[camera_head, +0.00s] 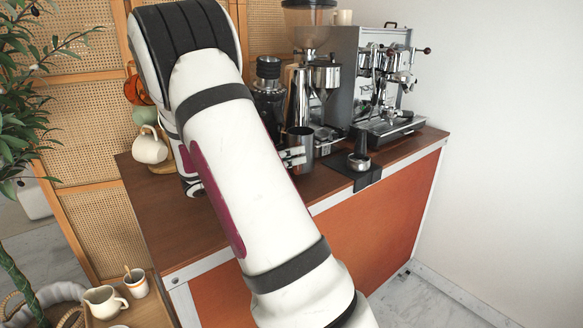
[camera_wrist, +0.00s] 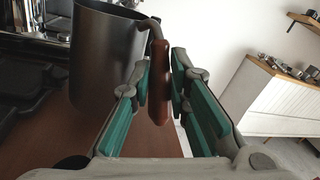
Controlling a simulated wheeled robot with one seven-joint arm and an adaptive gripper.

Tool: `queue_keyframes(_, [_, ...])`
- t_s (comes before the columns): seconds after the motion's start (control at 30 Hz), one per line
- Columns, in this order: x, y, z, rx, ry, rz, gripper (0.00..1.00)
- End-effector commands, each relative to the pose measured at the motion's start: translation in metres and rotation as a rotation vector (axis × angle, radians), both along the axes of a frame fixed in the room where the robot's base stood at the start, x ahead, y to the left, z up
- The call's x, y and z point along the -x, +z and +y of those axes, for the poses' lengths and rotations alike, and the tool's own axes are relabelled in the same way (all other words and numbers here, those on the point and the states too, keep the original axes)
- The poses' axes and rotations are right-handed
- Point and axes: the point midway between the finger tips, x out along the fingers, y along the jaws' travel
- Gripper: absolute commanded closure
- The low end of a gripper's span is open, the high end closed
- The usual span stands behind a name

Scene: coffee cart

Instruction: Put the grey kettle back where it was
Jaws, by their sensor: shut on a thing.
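The grey kettle (camera_head: 300,143) is a metal vessel at the front of the brown counter (camera_head: 206,245), partly hidden by my arm. In the wrist view the kettle (camera_wrist: 104,58) is upright and fills the upper left, with its brown handle (camera_wrist: 159,88) towards me. My gripper (camera_wrist: 164,82) is shut on that handle, one teal-padded finger on each side. In the head view my gripper (camera_head: 292,157) shows only in part beside the kettle, behind my arm. I cannot tell whether the kettle's base touches the counter.
The espresso machine (camera_head: 385,85) stands at the back right and the grinder (camera_head: 318,80) behind the kettle. The counter's front left is clear.

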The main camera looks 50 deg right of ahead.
Motion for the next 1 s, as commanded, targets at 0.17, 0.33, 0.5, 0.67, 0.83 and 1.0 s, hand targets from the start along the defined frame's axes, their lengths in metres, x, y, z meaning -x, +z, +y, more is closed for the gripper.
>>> queue_keyframes(0.17, [0.0,-0.027,0.001,-0.001,0.001,0.003,1.0])
queue_keyframes(0.33, [0.0,-0.027,0.002,0.0,0.001,0.001,1.0])
queue_keyframes(0.5, [0.0,-0.029,0.002,0.001,0.002,0.002,1.0])
queue_keyframes(0.67, [0.0,-0.031,0.002,-0.002,0.002,0.003,0.63])
queue_keyframes(0.83, [0.0,-0.031,0.002,-0.002,0.002,0.003,0.63])
queue_keyframes(1.0, [0.0,-0.028,0.002,-0.002,0.002,0.001,0.63])
